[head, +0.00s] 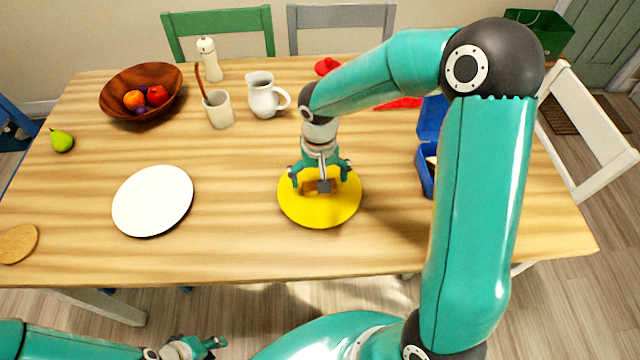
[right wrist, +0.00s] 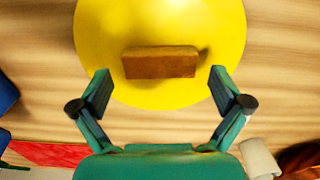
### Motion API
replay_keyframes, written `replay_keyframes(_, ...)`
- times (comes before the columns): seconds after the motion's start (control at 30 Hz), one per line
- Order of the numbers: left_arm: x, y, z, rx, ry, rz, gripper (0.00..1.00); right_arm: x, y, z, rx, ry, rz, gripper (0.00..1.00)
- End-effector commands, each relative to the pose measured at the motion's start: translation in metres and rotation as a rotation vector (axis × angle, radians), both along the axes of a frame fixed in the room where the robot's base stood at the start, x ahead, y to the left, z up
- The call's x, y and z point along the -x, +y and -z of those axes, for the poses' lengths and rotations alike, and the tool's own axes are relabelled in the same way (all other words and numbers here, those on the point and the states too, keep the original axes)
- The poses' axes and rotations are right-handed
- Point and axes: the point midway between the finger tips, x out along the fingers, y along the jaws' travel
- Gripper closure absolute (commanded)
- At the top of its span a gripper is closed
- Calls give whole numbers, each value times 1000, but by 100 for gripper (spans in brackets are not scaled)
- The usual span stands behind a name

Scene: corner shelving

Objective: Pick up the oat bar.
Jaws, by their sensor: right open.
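The oat bar (right wrist: 160,62) is a brown block lying on the yellow plate (right wrist: 110,30). In the head view the oat bar (head: 308,187) is partly hidden by my right gripper (head: 320,178), which points down over the yellow plate (head: 320,215). In the right wrist view my right gripper (right wrist: 160,78) is open, with its two fingers spread wide apart and the bar ahead between them, not gripped. My left gripper (head: 205,346) is low at the bottom left of the head view, off the table's front edge; its finger opening is unclear.
A white plate (head: 153,201) lies left of the yellow plate. A white jug (head: 263,95), utensil cup (head: 218,109), pepper mill (head: 209,60) and wooden fruit bowl (head: 115,95) stand behind. An open blue box (head: 427,179) is to the right, partly behind my right arm.

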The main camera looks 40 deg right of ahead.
Motion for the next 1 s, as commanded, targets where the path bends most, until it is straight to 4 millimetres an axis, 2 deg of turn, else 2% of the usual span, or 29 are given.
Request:
replay_keyframes(0.13, 0, 0, 0, 0, 0, 0, 65, 0, 0, 16, -1, 2, -1, 0)
replay_keyframes(0.37, 0, 0, 0, 0, 0, 0, 65, 0, 0, 18, -1, -2, -1, 0)
replay_keyframes(0.6, 0, 0, 0, 0, 0, 0, 65, 0, 0, 17, -2, -1, 0, 25)
replay_keyframes(1.0, 0, 0, 0, 0, 0, 0, 65, -1, 1, 16, -1, -2, -1, 25)
